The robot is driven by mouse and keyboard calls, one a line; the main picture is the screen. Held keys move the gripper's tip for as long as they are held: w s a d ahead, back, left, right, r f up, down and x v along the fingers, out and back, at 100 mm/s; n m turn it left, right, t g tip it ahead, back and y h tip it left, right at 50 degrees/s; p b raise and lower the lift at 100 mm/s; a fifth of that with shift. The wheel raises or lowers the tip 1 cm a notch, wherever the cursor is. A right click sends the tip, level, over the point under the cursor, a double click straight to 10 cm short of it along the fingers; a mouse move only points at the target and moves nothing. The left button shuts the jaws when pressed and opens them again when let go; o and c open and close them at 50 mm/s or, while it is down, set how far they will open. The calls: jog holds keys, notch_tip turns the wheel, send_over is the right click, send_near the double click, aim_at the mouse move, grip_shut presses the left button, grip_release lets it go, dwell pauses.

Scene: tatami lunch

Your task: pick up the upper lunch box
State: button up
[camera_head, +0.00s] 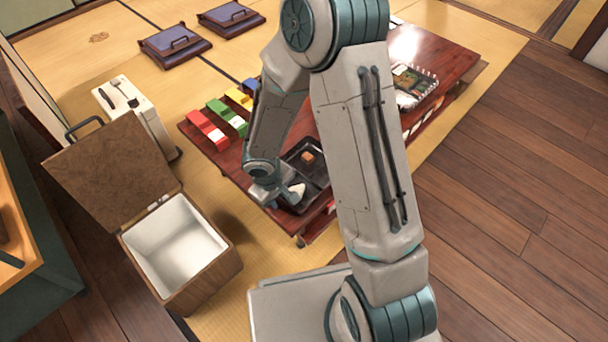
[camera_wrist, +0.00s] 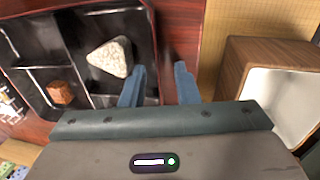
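A black lunch box (camera_head: 319,173) with compartments lies on the near end of the low red-brown table (camera_head: 450,58). It also shows in the wrist view (camera_wrist: 80,22). It holds a whitish triangular rice ball (camera_wrist: 110,57) and a brown cube (camera_wrist: 61,92). My gripper (camera_wrist: 159,86) is open above the box's edge. One blue finger is over the box beside the rice ball; the other is beyond the wall, over the tabletop. Nothing is between the fingers except the wall line; contact cannot be told. My arm hides part of the box, and a second box underneath cannot be made out.
A wooden chest (camera_head: 205,275) with a white inside and raised lid (camera_head: 110,170) stands left of the table. Red (camera_head: 207,128), green (camera_head: 226,114) and yellow (camera_head: 239,97) pieces lie on the table's left. A food tray (camera_head: 415,88) lies farther back. Wooden floor at right is clear.

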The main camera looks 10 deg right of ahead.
grip_shut()
jog(key=shift+r, duration=0.1)
